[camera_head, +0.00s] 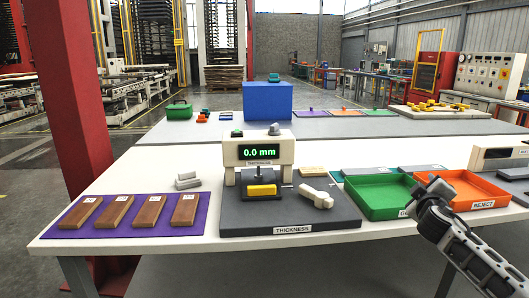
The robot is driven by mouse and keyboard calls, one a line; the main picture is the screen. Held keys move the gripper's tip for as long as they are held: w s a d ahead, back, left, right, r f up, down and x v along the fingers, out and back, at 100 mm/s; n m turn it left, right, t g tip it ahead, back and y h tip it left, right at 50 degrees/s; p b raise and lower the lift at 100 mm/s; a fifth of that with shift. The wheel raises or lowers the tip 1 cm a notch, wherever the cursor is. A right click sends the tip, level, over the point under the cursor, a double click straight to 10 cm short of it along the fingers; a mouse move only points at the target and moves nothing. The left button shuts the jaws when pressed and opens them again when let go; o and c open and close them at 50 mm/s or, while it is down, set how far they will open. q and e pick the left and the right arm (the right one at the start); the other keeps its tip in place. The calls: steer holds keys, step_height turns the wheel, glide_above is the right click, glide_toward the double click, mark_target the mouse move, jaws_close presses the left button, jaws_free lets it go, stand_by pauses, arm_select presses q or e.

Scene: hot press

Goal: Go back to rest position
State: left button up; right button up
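My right gripper (433,187) reaches in from the lower right, in front of the green tray (377,211) and the orange tray. Its fingers are small and dark, and I cannot tell whether they are open or shut. I see nothing clearly held in it. My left gripper is not in view. The thickness gauge (258,154) stands at the middle of the table and its display reads 0.0 mm. A yellow block (262,190) sits at its centre.
Several brown wooden samples (118,211) lie on a purple mat (200,207) at the left. The orange tray (490,190) is marked REJECT. A white piece (316,196) lies on the gauge's dark base. A blue box (267,103) stands on the table behind.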

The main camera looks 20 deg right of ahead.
steer(key=a+f+n+y, duration=0.1)
steer(key=a+f+y, duration=0.2)
steer(key=a+f, duration=0.1)
steer(key=a+f+n+y, duration=0.1)
steer(key=a+f+y, duration=0.2)
steer(key=a+f, duration=0.2)
steer(key=w+a+f+t+y, duration=0.1)
steer(key=a+f+y, duration=0.2)
steer(key=a, duration=0.4)
steer(key=shift+a+f+n, duration=0.3)
steer(key=shift+f+n, duration=0.1)
steer(key=shift+f, duration=0.35)
steer(key=s+a+f+g+y, duration=0.1)
steer(key=s+a+f+y, duration=0.1)
steer(key=s+a+f, duration=0.45)
steer(key=s+a+f+m+y, duration=0.15)
steer(key=s+a, duration=0.25)
steer(key=a, duration=0.5)
steer(key=s+a+f+g+y, duration=0.1)
steer(key=s+a+f+y, duration=0.1)
steer(key=s+a+f, duration=0.4)
steer(key=s+a+r+m+g+y, duration=0.1)
steer(key=s+a+m, duration=0.1)
steer(key=s+a, duration=0.5)
steer(key=a, duration=0.3)
steer(key=shift+r, duration=0.4)
